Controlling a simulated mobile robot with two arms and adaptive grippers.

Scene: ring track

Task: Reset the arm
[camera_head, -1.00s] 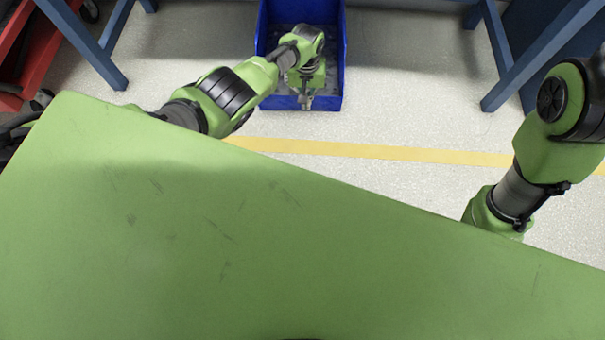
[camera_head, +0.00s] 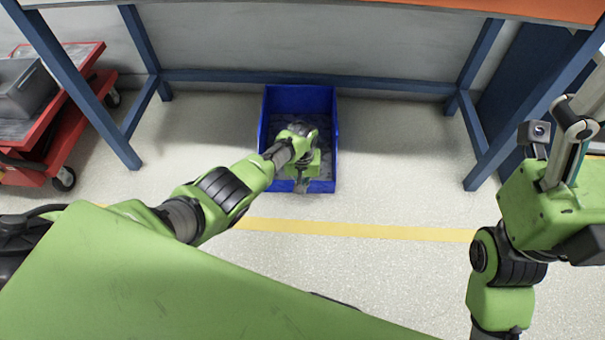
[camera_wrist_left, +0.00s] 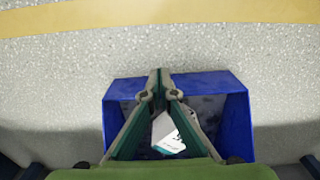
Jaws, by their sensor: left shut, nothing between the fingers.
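My left arm reaches from the left in the head view, and its gripper (camera_head: 302,186) points down over the front of the blue bin (camera_head: 328,135). In the left wrist view the left gripper's fingertips (camera_wrist_left: 160,72) meet and hold nothing. The blue bin (camera_wrist_left: 235,125) lies below the fingers there. A white box with dark print (camera_wrist_left: 170,133) shows between the finger bases, below them, apparently in the bin. My right arm is raised at the right edge of the head view, with its gripper (camera_head: 575,140) partly cut off; its opening is unclear.
A workbench with blue legs (camera_head: 473,95) and an orange top (camera_head: 400,8) stands over the bin. A red cart (camera_head: 40,165) is at the left. A yellow floor line (camera_head: 360,231) crosses in front of the bin. Floor right of the bin is clear.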

